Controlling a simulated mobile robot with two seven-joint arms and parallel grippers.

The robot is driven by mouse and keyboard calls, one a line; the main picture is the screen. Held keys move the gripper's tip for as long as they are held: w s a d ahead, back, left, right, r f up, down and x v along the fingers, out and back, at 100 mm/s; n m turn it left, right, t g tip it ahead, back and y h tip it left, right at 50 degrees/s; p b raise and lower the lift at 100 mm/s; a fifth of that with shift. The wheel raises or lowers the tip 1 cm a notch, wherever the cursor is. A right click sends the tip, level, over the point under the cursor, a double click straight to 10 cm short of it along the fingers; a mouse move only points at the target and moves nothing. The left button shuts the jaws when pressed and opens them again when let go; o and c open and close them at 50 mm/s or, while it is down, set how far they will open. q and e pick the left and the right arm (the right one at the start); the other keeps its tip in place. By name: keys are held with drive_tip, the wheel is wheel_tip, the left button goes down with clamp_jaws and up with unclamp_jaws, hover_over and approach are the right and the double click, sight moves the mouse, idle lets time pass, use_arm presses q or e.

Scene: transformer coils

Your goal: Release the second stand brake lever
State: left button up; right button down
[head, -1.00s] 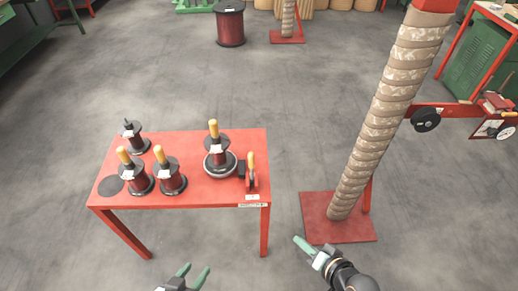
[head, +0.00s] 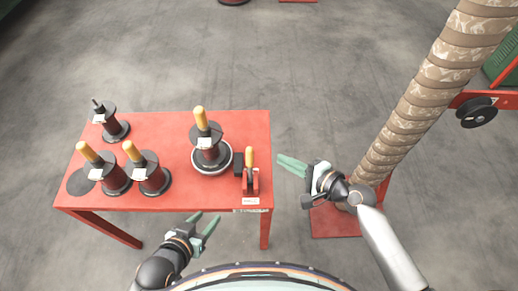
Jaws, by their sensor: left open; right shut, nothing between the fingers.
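A red table (head: 220,127) stands at the left with several wire reels on it. Near its right edge is a brake lever with a yellow handle (head: 249,158) in a red bracket (head: 250,182), with a dark block at its left. The handle stands about upright. Beside it a reel with a yellow handle (head: 207,145) sits on a round, pale-rimmed stand (head: 211,168). My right gripper (head: 280,163) is shut and empty, just right of the lever and apart from it. My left gripper (head: 207,223) is open and empty in front of the table's front edge.
Two more yellow-handled reels (head: 111,175) (head: 150,178) and a dark-topped reel (head: 114,122) stand on the table's left side. A tall wrapped column (head: 420,95) on a red base (head: 333,222) stands at the right, close behind my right arm. The floor behind the table is clear.

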sight(250, 166)
drive_tip(key=b+x, duration=0.2)
drive_tip(key=x, duration=0.7)
drive_tip(key=shift+a+f, duration=0.15)
drive_tip(key=shift+w+a, duration=0.2)
drive_tip(key=shift+a, duration=0.15)
drive_tip(key=shift+s+a+r+p, duration=0.1)
drive_tip(key=shift+s+r+p, duration=0.2)
drive_tip(key=shift+s, duration=0.3)
drive_tip(key=shift+s+r+p, duration=0.2)
drive_tip(key=shift+s+r, duration=0.2)
drive_tip(key=shift+s, duration=0.15)
drive_tip(key=shift+s+a+r, duration=0.1)
drive_tip(key=shift+s+r, duration=0.1)
drive_tip(key=shift+s, duration=0.35)
use_arm(q)
drive_tip(key=shift+s+a+f, duration=0.15)
drive_tip(key=shift+s+f, duration=0.35)
drive_tip(key=shift+f, duration=0.15)
drive_tip(key=shift+w, duration=0.1)
